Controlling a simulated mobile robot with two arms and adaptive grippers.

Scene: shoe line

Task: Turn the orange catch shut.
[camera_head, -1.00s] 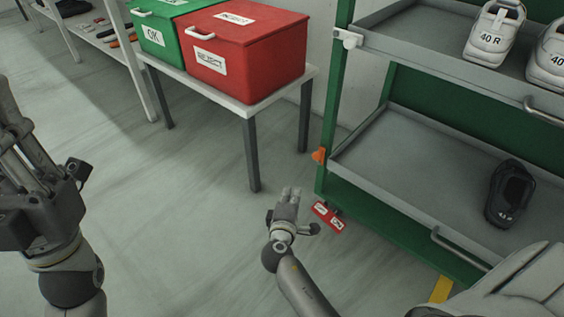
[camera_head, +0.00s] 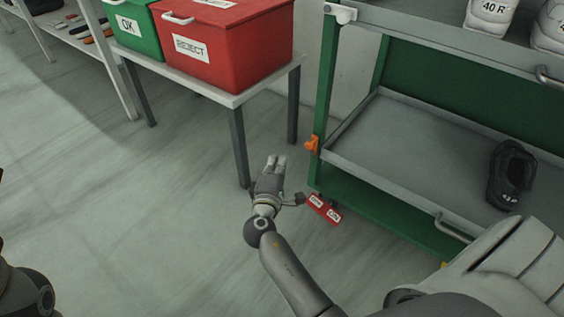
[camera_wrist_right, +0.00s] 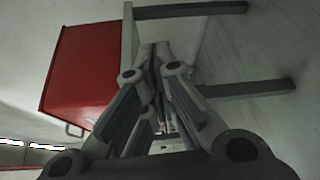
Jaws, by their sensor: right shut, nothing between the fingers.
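The orange catch (camera_head: 312,144) sits on the green post at the left front corner of the cart's lower grey tray (camera_head: 390,180). My right gripper (camera_head: 275,160) is shut and empty. It is left of the orange catch, apart from it, with its fingers pointing away from me. In the right wrist view the closed fingers (camera_wrist_right: 157,50) show, but the catch does not. Of my left arm, only a dark part shows at the bottom left; its fingers are out of the picture.
A table (camera_head: 235,98) with a green box (camera_head: 135,25) and a red reject box (camera_head: 225,45) stands behind my right gripper. A white catch (camera_head: 340,13) sits on the upper tray. A black shoe (camera_head: 510,175) lies on the lower tray. A red label (camera_head: 324,209) is near the cart's foot.

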